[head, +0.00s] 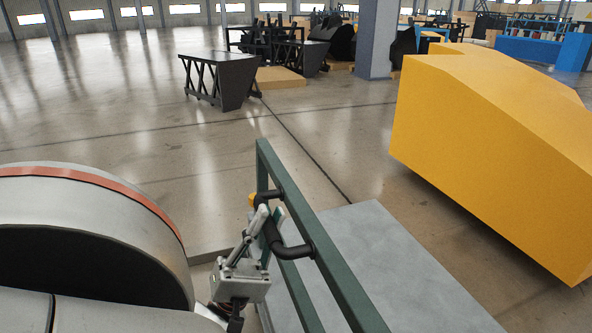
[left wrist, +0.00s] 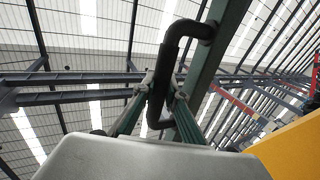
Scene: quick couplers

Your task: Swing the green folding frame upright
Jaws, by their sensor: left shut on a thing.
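The green folding frame (head: 318,239) stands raised in front of me in the head view, with its lower parts cut off by the bottom edge. A black bent handle (head: 293,252) sticks out from its left side. My left gripper (head: 268,221) is shut on this handle. In the left wrist view the two fingers (left wrist: 160,103) close around the black handle (left wrist: 167,60), which joins the green bar (left wrist: 212,55) at upper right. I cannot tell from this whether the frame is fully upright. My right gripper is not in view.
A grey plate (head: 385,262) lies beside the frame on the right. A large yellow block (head: 490,145) stands to the right. Black racks (head: 220,80) and a grey pillar (head: 376,40) stand farther back. The floor between is clear.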

